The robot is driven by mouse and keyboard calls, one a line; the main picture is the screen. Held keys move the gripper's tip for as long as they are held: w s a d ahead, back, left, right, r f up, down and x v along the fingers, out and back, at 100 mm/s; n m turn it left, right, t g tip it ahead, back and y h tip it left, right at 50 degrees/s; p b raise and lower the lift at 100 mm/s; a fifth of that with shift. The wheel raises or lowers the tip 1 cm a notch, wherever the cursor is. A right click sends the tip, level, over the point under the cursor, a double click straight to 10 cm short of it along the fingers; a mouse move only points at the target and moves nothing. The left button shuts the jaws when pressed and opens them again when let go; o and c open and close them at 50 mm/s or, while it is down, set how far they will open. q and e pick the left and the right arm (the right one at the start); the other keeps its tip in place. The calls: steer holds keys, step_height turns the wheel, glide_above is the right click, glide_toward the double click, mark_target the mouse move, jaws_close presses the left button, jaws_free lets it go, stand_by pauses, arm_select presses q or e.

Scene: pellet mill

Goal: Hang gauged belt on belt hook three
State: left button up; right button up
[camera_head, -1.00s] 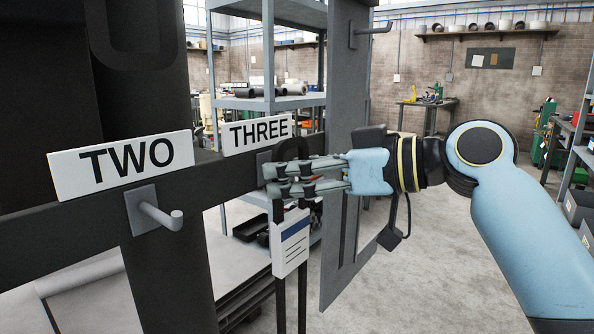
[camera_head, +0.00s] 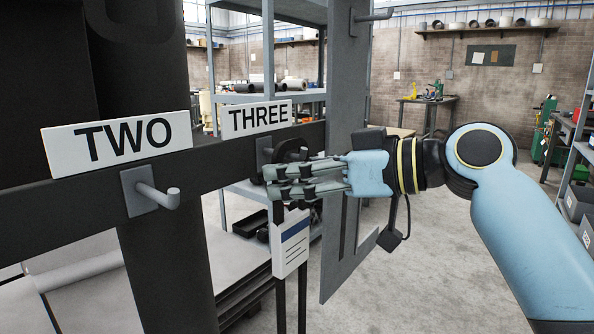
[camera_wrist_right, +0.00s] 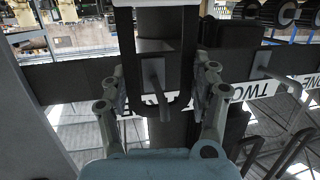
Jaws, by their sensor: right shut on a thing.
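My right gripper (camera_head: 283,182) is shut on the gauged belt (camera_head: 281,300), a black loop that hangs down below the fingers. A white tag with a blue band (camera_head: 291,245) hangs on it. The plate of belt hook three (camera_head: 264,152) shows under the THREE sign (camera_head: 257,118), just behind the fingertips; its peg is hidden there. In the right wrist view, which is upside down, the peg of hook three (camera_wrist_right: 156,98) appears framed by the belt's U-shaped end (camera_wrist_right: 127,60), between the fingers. I cannot tell whether the belt rests on the peg. My left gripper is not in view.
The dark rail (camera_head: 85,196) carries the signs and hooks. Hook two (camera_head: 155,196) sticks out bare under the TWO sign (camera_head: 118,143). A grey upright panel (camera_head: 345,120) with a higher hook stands close behind the gripper. Open floor lies to the right.

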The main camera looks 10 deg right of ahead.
steer(key=shift+f+b, duration=0.3)
steer(key=shift+f, duration=0.1)
stand_by(0.4)
steer(key=o, duration=1.5)
steer(key=shift+c, duration=0.2)
steer(key=v, duration=1.2)
